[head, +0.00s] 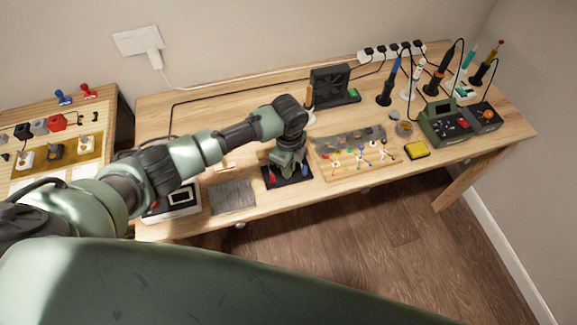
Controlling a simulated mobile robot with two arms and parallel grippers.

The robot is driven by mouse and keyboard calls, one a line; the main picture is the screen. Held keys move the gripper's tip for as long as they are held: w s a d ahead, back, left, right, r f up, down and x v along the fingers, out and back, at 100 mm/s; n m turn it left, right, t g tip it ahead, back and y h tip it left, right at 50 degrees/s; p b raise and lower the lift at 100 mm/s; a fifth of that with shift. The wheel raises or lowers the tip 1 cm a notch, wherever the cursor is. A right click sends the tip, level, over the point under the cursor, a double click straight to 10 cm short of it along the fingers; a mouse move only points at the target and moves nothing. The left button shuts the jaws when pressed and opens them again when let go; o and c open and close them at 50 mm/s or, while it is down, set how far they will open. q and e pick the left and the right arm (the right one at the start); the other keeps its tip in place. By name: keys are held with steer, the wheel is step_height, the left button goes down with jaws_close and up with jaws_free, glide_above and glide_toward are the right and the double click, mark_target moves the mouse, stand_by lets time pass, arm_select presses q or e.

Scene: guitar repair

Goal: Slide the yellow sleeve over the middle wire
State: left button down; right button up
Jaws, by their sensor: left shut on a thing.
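My left gripper (288,162) points down over a small dark block (272,183) near the front of the workbench. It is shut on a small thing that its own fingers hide. Small red and blue bits show on the dark block beside the fingers; they may be wires, but they are too small to tell. I cannot make out the yellow sleeve or the middle wire in the head view. My right gripper is not in view.
Right of the gripper is a wooden board (331,174) with several small coloured parts. A yellow pad (416,149), a green soldering station (446,127) and a black fan unit (330,88) stand farther off. A grey mat (232,196) lies to the left.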

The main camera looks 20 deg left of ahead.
arm_select(q)
steer(key=shift+f, duration=0.25)
stand_by(0.3)
steer(key=c, duration=1.4)
jaws_free()
steer(key=shift+o, duration=0.5)
steer(key=o, duration=0.4)
steer(key=shift+c, duration=0.2)
steer(key=shift+r+p, duration=4.5)
steer(key=shift+r, duration=0.05)
steer(key=shift+f, duration=0.1)
